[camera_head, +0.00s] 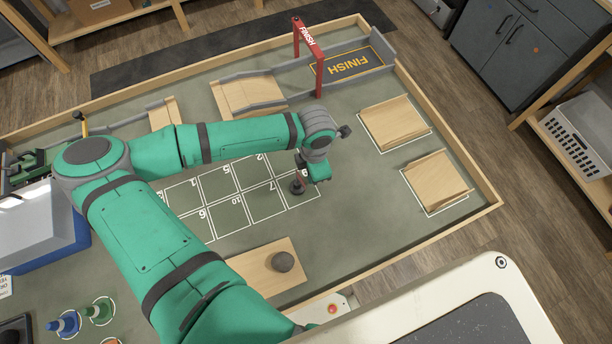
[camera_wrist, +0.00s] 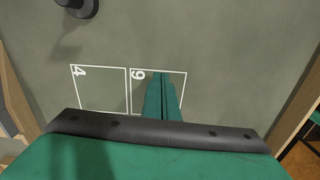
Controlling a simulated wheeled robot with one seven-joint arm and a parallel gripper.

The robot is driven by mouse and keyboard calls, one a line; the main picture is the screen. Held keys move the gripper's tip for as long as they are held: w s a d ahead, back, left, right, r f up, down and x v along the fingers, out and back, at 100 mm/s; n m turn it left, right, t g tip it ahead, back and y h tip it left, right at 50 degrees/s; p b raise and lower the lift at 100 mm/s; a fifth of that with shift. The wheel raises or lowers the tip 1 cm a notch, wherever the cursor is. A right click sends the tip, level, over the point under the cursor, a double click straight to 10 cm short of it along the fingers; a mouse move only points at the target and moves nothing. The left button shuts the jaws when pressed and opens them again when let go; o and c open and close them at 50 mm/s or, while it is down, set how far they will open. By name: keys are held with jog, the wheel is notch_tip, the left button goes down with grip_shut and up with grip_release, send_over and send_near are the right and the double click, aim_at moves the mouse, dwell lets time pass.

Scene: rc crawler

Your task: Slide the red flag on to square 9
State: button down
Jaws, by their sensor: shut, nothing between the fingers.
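My gripper (camera_head: 318,173) is shut and empty above the right end of the numbered grid in the head view. In the wrist view its closed green fingers (camera_wrist: 163,98) overlap square 9 (camera_wrist: 142,98), with square 4 (camera_wrist: 98,90) to the left. A dark round base with a thin reddish stem (camera_head: 298,187) stands beside my gripper in the head view. A dark round piece with a short post (camera_wrist: 78,8) is at the top left of the wrist view, outside both squares. No red flag cloth shows clearly; the arm may hide part of it.
A red FINISH arch (camera_head: 297,57) stands at the back. Wooden ramps (camera_head: 395,123) (camera_head: 437,181) lie to the right. A wooden rim (camera_head: 470,172) borders the mat.

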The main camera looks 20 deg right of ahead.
jog(key=shift+d, duration=0.95)
notch_tip(320, 180, up, 10)
